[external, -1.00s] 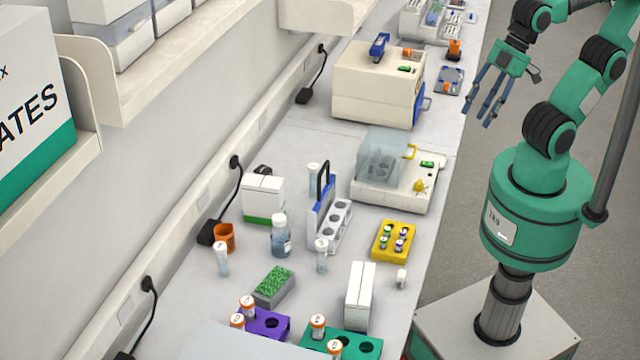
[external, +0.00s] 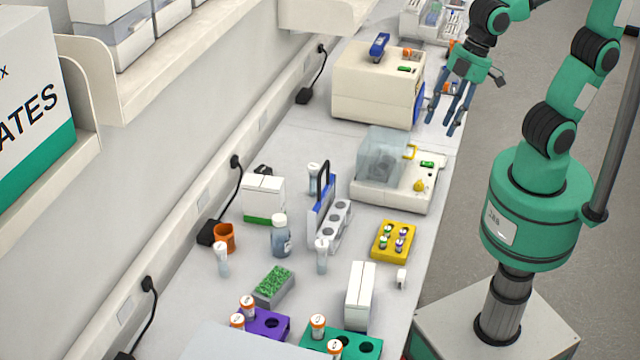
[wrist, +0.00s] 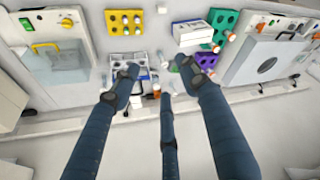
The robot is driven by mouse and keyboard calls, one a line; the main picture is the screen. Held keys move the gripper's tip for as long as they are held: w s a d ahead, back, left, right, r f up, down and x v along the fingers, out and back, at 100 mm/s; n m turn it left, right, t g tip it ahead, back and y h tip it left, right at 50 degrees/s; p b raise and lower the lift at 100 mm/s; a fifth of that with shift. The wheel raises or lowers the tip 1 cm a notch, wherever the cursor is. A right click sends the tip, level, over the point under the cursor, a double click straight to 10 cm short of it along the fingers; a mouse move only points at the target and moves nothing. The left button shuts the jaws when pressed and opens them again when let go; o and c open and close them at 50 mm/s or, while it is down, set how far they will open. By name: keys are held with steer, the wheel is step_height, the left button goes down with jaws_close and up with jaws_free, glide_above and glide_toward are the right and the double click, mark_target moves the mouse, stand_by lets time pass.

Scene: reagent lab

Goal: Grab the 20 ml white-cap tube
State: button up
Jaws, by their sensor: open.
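Several white-capped vessels stand upright on the bench in the external view. One slim white-cap tube (external: 222,258) is left, by the orange cup. Another white-cap tube (external: 322,255) is in front of the grey rack, and a third white-cap tube (external: 313,178) is behind it. A larger white-cap bottle (external: 280,237) and a small white-cap vial (external: 401,278) also stand there. I cannot read volumes. My gripper (external: 451,110) is open and empty, high near the bench's right edge and far from these tubes. Its spread fingers (wrist: 160,78) fill the middle of the wrist view.
A grey rack with blue panel (external: 325,226), yellow block (external: 393,242), green sponge block (external: 274,287), purple rack (external: 263,325) and teal rack (external: 345,343) crowd the bench. A machine with clear lid (external: 395,185) and a beige box (external: 372,90) stand farther back.

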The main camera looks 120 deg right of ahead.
steer(key=w+d+f+g, duration=0.15)
steer(key=w+f, duration=0.35)
steer(key=w, duration=0.5)
steer(key=g, duration=0.3)
glide_above(323, 259)
steer(key=d, duration=0.1)
steer(key=f, duration=2.3)
steer(key=shift+s+d+f, duration=0.15)
steer(key=shift+s+f, duration=0.25)
steer(key=shift+w+d+f, duration=0.1)
steer(key=shift+f, duration=0.3)
steer(key=shift+f, duration=4.3)
steer(key=shift+f, duration=2.6)
